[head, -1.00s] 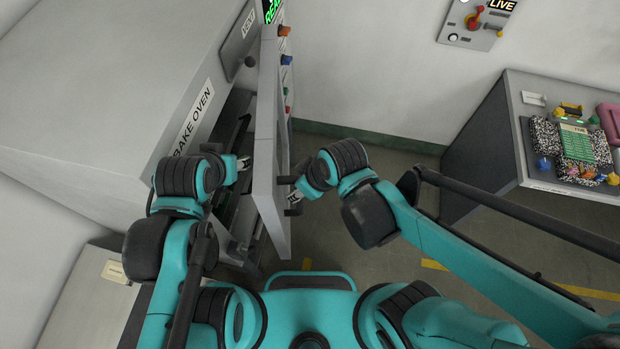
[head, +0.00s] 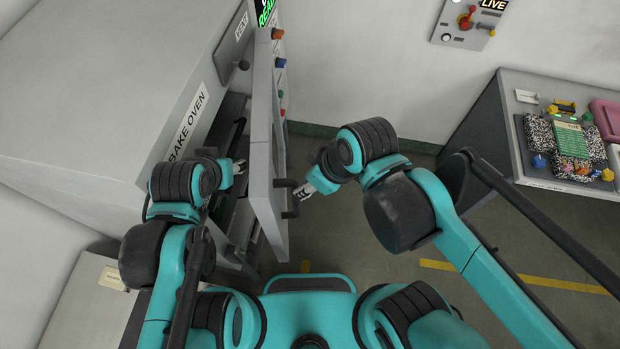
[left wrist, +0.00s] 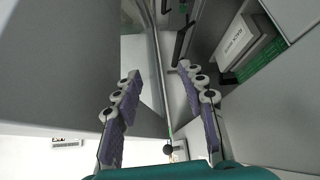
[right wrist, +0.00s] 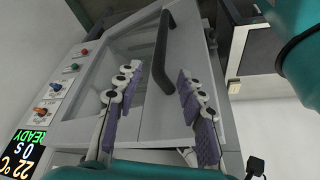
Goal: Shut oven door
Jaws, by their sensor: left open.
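The grey oven (head: 100,90) labelled BAKE OVEN stands at the left in the head view. Its door (head: 262,170) stands ajar, with a dark gap between it and the body. The black door handle (head: 291,198) is on the outer face and also shows in the right wrist view (right wrist: 163,52). My left gripper (head: 240,166) is open and empty on the oven side of the door; its spread fingers show in the left wrist view (left wrist: 165,105). My right gripper (head: 308,190) is open and empty, just right of the handle, apart from it.
A control strip with coloured knobs (head: 281,63) and a READY display (right wrist: 30,138) is beside the door. A grey bench (head: 530,110) with parts on it stands at the right. A wall panel (head: 470,22) hangs at the back. The floor between oven and bench is clear.

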